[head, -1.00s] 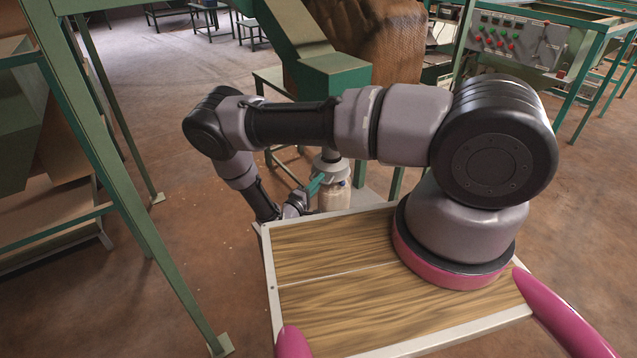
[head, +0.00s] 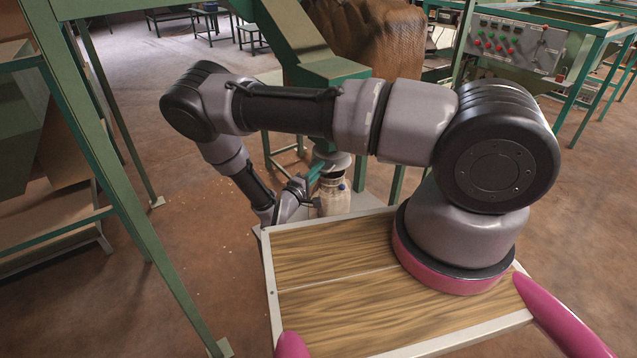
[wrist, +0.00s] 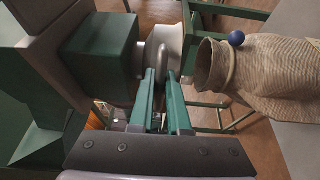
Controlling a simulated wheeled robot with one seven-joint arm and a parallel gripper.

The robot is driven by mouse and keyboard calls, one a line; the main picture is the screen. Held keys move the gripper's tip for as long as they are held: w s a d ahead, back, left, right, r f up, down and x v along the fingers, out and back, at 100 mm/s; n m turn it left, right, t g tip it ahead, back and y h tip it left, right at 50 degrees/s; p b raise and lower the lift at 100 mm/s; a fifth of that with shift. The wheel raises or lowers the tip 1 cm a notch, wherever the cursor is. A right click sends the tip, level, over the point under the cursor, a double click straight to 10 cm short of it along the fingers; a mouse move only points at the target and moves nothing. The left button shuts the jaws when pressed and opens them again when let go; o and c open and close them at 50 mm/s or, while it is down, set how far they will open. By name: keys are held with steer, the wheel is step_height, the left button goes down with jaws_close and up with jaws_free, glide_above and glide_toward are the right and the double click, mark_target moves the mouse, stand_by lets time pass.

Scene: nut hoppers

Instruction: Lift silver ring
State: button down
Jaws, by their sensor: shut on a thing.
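The silver ring (wrist: 162,58) is around the green hopper's spout in the wrist view, close under its green outlet box (wrist: 101,58). In the head view the pale grey ring (head: 331,161) shows at the foot of the hopper. My gripper (wrist: 163,78) has its two green fingers shut on the ring's near edge. In the head view my gripper (head: 317,171) reaches the ring from the left. An open-mouthed beige sack (wrist: 272,72) is below the ring, apart from it. The ring's far side is hidden.
A blue ball (wrist: 236,38) is at the sack's mouth. The hopper's green frame legs (head: 396,182) stand close behind the sack. A tall green frame (head: 125,165) stands at the left. Open brown floor (head: 215,215) lies between.

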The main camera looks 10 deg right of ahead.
steer(key=shift+r, duration=0.65)
steer(key=c, duration=0.9)
jaws_free()
steer(key=shift+r, duration=0.1)
steer(key=shift+s+a+f, duration=0.2)
steer(key=shift+s+a, duration=0.15)
steer(key=shift+a, duration=0.1)
steer(key=v, duration=0.9)
steer(key=shift+s+a, duration=0.25)
steer(key=shift+s, duration=0.05)
